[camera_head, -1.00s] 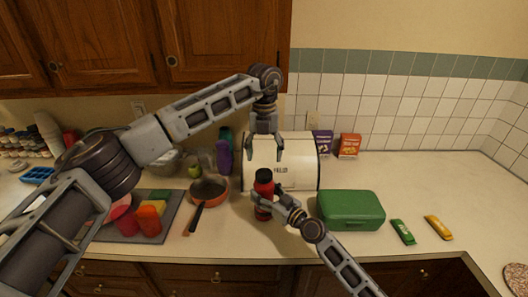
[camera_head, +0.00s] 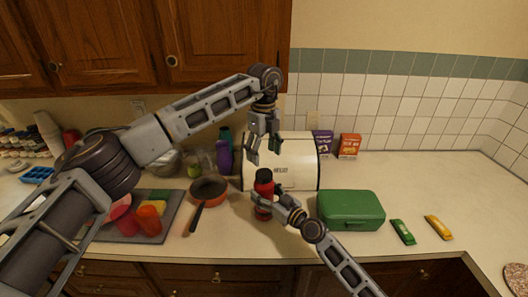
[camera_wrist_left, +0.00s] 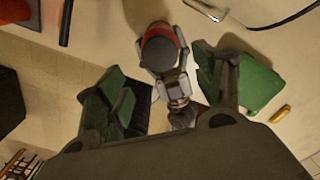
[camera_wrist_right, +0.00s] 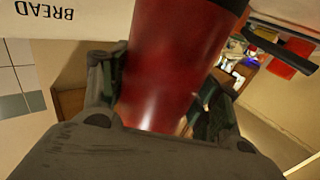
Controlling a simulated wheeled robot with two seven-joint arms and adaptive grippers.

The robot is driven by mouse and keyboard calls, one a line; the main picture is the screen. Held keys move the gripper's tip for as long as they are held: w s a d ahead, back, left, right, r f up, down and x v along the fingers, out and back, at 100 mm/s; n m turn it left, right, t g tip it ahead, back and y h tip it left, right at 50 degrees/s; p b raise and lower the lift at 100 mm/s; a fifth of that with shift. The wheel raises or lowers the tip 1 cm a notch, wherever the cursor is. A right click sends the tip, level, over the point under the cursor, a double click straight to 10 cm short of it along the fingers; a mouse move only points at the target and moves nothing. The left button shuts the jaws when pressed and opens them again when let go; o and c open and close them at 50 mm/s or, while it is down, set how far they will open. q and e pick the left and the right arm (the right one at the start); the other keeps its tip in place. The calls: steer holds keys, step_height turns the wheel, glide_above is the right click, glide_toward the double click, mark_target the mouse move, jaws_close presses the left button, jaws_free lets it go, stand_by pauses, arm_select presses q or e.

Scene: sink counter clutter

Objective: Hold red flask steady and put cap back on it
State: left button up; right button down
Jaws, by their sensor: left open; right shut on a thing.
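The red flask (camera_head: 264,188) stands upright on the counter in front of the bread box. A dark cap (camera_wrist_left: 159,54) sits on its top, seen from above in the left wrist view; I cannot tell whether it is fully seated. My right gripper (camera_head: 272,205) is shut around the flask's body, which fills the middle of the right wrist view (camera_wrist_right: 175,65). My left gripper (camera_head: 263,156) is open and empty just above the flask, fingers pointing down and apart from the cap. In the left wrist view its two fingers are spread wide.
The white bread box (camera_head: 301,165) is close behind the flask. A green case (camera_head: 350,210) stands to the right, with a green packet (camera_head: 402,232) and a yellow one (camera_head: 438,227) beyond. An orange pan (camera_head: 209,189) is left, near a dark mat (camera_head: 178,218) with cups.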

mark_target(264, 173)
arm_select(q)
steer(key=shift+n, duration=0.5)
steer(key=shift+f, duration=0.15)
steer(key=shift+f, duration=3.85)
steer(key=shift+c, duration=0.3)
steer(key=c, duration=1)
steer(key=shift+c, duration=0.2)
